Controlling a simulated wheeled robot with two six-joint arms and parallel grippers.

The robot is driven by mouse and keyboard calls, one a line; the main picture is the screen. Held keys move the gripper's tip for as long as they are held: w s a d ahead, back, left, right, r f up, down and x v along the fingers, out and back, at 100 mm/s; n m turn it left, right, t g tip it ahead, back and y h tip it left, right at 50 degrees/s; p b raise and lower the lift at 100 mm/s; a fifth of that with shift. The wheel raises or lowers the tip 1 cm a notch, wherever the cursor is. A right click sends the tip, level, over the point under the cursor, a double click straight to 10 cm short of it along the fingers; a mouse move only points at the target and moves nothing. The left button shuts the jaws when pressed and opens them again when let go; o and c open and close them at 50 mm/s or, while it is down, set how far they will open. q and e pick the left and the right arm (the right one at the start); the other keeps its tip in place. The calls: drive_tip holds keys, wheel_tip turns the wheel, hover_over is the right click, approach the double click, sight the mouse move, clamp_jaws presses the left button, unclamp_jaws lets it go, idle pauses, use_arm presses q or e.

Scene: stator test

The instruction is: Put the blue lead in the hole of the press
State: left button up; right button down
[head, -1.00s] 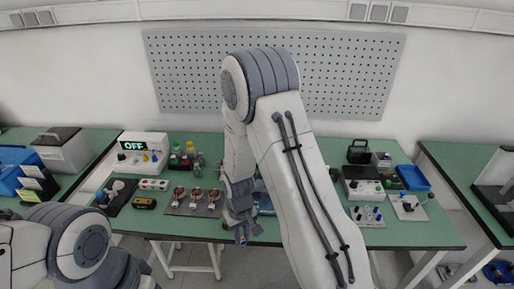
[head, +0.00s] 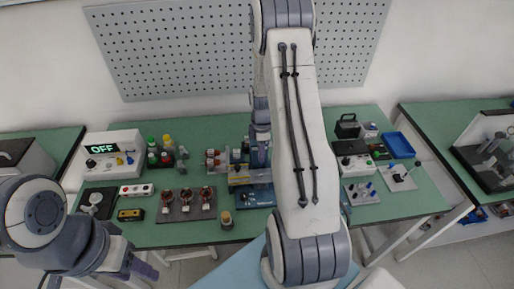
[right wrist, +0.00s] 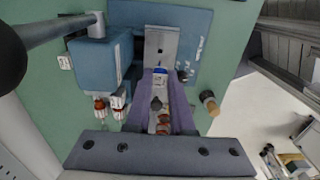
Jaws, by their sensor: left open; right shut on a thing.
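The press seems to be the blue device with a yellow band (head: 240,179) at the table's middle. Its blue base (right wrist: 195,30) and grey metal bracket (right wrist: 160,45) show in the right wrist view. My right gripper (head: 260,157) is over it, pointing down. In the right wrist view its purple fingers (right wrist: 160,85) are shut on a small piece with a blue part, apparently the blue lead (right wrist: 160,72), in front of the bracket. The hole is not clearly visible. My left gripper (head: 145,268) is open and empty, low at the left, off the table's front edge.
A dark tray with copper-wound parts (head: 186,213) lies to the left. A tan cylinder (head: 226,220) stands at the front, also in the right wrist view (right wrist: 210,102). A blue box (right wrist: 95,65) with red-and-white terminals is close left of my right fingers. An "OFF" tester (head: 110,152) stands further left.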

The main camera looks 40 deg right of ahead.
wheel_tip(320, 180, down, 4)
drive_tip(key=b, duration=0.3)
drive_tip(key=shift+f, duration=0.1)
drive_tip(key=shift+r, duration=0.2)
drive_tip(key=shift+s+f, duration=0.1)
drive_tip(key=shift+f, duration=0.1)
drive_tip(key=shift+f+b, duration=0.4)
drive_tip(key=shift+f, duration=0.25)
idle(0.9)
drive_tip(key=shift+f+b, duration=0.65)
drive_tip(key=shift+f, duration=0.3)
drive_tip(key=shift+f+b, duration=0.7)
drive_tip(key=shift+f, duration=0.3)
